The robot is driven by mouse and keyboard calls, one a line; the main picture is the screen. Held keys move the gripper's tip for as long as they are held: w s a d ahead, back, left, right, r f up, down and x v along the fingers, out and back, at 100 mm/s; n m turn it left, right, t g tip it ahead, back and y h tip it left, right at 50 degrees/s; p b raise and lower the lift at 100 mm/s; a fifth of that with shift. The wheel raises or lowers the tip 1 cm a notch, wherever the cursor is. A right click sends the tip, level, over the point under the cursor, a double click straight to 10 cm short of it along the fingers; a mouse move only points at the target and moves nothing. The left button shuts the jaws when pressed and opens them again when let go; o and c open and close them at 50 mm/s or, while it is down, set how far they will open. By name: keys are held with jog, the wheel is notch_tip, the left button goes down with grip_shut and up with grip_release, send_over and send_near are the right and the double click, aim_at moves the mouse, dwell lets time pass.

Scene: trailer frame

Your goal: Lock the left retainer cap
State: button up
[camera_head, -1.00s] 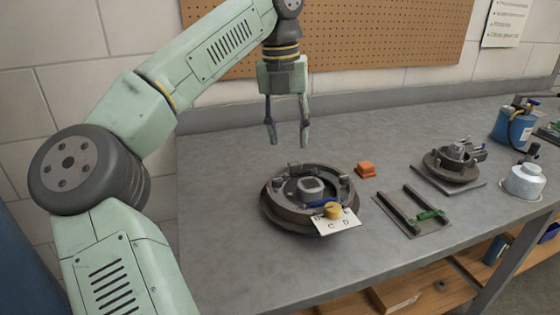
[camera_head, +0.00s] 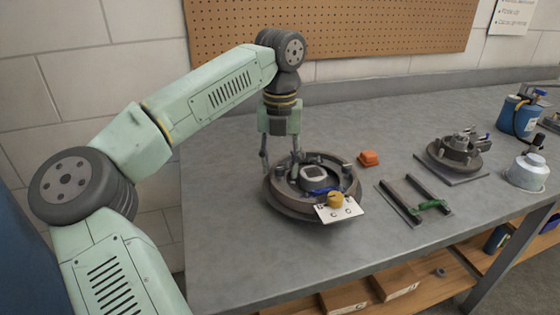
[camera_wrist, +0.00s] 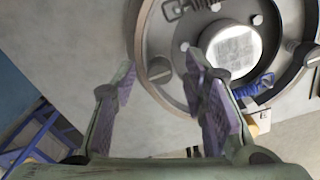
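My gripper (camera_head: 280,158) is open, pointing down above the drum's left rear edge. Its purple finger pads also show in the wrist view (camera_wrist: 160,62). I cannot tell whether a finger touches the drum.
A white lettered card (camera_head: 339,211) with a yellow knob (camera_head: 335,199) lies at the drum's front edge. The front left bench is clear.

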jog(key=shift+c, duration=0.6)
grip_shut()
